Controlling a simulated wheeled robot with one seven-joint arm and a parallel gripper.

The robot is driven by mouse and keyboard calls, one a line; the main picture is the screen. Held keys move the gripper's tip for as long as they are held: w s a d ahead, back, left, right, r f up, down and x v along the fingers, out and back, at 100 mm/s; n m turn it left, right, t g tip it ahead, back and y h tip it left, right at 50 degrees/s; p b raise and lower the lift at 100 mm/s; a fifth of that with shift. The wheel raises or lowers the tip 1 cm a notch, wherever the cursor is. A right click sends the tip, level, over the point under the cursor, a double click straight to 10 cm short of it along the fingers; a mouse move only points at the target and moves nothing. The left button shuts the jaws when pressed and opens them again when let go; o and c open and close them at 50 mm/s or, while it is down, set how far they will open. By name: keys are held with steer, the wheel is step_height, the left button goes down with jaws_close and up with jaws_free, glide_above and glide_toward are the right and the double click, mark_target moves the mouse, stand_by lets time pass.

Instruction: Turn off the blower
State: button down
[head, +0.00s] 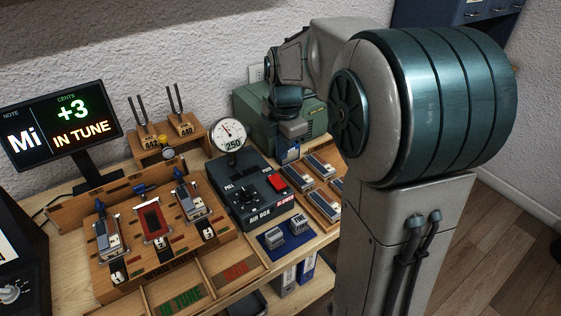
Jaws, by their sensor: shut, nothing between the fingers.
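The dark air box (246,192) stands at the middle of the bench. A red switch (278,184) sits on its right side, above small red lettering that seems to read "BLOWER". I cannot tell from its tilt whether it is on or off. A round gauge (229,135) with "250" below it rises behind the box. My gripper (290,131) points down behind and slightly right of the red switch, apart from it. It is shut and empty, its fingertips small and hard to make out.
A green case (245,112) stands behind my gripper. Several reed blocks (322,205) lie right of the air box. A wooden fixture (150,265) and tuning forks (180,126) are left. A display (60,126) reads "Mi +3 IN TUNE". A blue mat (271,241) lies in front.

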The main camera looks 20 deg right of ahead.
mark_target(271, 179)
steer(key=r, duration=0.4)
steer(key=shift+s+d+r, duration=0.1)
steer(key=shift+s+r, duration=0.2)
steer(key=shift+r, duration=0.1)
steer(key=shift+w+r+p, duration=0.1)
steer(key=shift+p, duration=0.35)
steer(key=p, duration=0.2)
steer(key=a+p, duration=0.1)
steer(key=shift+w+a+t+p, duration=0.3)
steer(key=shift+w+p, duration=0.05)
steer(key=f, duration=0.4)
steer(key=w+f, duration=0.1)
steer(key=f, duration=0.9)
steer(key=shift+w+a+p, duration=0.35)
